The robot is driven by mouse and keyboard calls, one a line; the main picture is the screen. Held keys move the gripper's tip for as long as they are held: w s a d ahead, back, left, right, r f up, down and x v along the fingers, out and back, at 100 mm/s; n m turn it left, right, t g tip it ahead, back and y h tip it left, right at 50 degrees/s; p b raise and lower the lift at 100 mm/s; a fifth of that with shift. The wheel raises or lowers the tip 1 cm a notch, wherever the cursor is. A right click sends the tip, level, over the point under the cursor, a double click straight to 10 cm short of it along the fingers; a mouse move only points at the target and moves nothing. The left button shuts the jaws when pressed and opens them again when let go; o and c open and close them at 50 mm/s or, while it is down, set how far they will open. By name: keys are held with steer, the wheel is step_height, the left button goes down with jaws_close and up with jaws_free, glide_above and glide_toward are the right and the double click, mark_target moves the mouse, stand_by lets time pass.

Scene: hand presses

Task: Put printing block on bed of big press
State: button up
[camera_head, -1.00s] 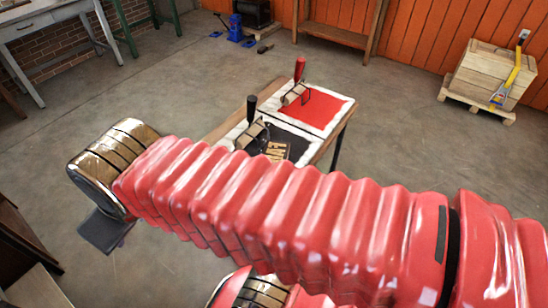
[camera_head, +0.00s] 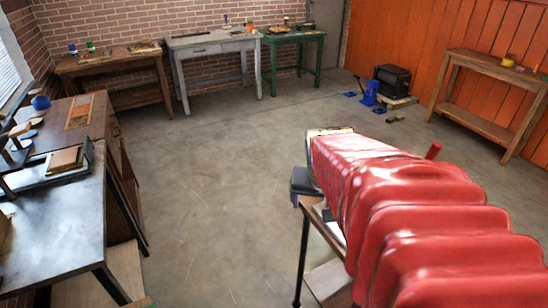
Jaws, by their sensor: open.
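My red ribbed arm (camera_head: 400,200) reaches in from the lower right. A dark grey part (camera_head: 303,181) shows at its far end, but my gripper's fingers are hidden. A flat pale-brown block (camera_head: 66,160) lies on a dark flat bed (camera_head: 70,176) on the left table; I cannot tell whether it is the printing block. Dark handles and bars stand beside it at the left picture edge, perhaps part of a press. I cannot tell which press is the big one. What my gripper may hold does not show.
A small table (camera_head: 313,208) stands under my arm, mostly covered. Further benches (camera_head: 215,42) line the brick wall, and a wooden bench (camera_head: 500,70) stands right. The middle floor is clear.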

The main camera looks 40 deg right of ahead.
steer(key=s+d+f+m+g, duration=0.2)
steer(key=s+d+m, duration=0.3)
steer(key=s+d, duration=0.5)
steer(key=shift+s+d+f+m+h, duration=0.3)
steer(key=shift+s+d+m, duration=0.1)
steer(key=shift+d, duration=0.85)
steer(key=shift+x, duration=4.05)
steer(key=shift+d+f, duration=0.15)
steer(key=shift+f, duration=0.1)
